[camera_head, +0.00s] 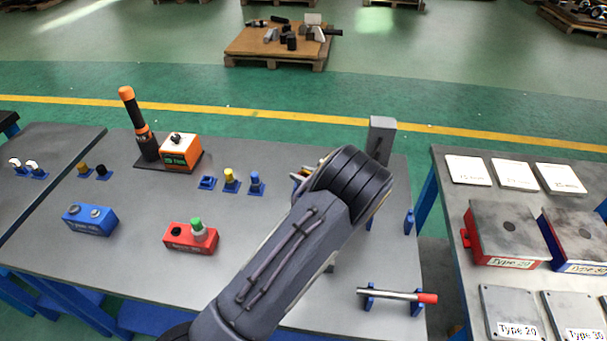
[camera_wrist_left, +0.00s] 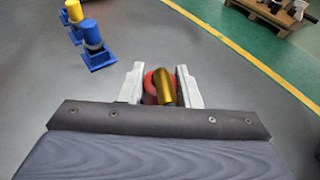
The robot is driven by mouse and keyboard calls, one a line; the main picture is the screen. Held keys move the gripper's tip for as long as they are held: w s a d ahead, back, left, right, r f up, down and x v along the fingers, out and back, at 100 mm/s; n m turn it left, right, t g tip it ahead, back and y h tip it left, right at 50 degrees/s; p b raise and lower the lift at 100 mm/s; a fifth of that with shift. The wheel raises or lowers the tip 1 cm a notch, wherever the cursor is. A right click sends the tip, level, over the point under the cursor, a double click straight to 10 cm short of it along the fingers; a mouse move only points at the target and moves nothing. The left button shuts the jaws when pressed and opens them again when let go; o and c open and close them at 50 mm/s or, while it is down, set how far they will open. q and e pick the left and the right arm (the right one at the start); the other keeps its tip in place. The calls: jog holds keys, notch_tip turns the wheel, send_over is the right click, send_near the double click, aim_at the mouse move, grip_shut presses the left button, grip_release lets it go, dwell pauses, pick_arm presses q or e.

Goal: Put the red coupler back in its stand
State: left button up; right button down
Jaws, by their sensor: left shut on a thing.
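The red coupler (camera_wrist_left: 149,87) is between the fingers of my left gripper (camera_wrist_left: 160,78) in the left wrist view. A brass-coloured cylinder (camera_wrist_left: 168,86) shows with its red part there. The gripper is shut on it. An empty-looking blue stand (camera_head: 207,183) is left of two blue stands that hold a yellow coupler (camera_head: 230,176) and a blue coupler (camera_head: 255,179). My right gripper is not in view.
A red box with a green knob (camera_head: 190,238) and a blue box (camera_head: 90,220) are nearer on the grey table. An orange device (camera_head: 182,152) stands behind. A red-tipped rod (camera_head: 397,295) lies on supports at right. A grey post (camera_head: 380,138) rises behind my arm.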

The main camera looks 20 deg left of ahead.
aim_at(307, 177)
pick_arm(q)
jog(key=shift+f, duration=0.3)
jog(key=o, duration=1.1)
jog(key=shift+d+r, duration=0.1)
jog(key=shift+p+v, duration=0.6)
jog(key=shift+v, duration=1.6)
jog(key=shift+s+d, duration=0.1)
jog(key=shift+d, duration=0.05)
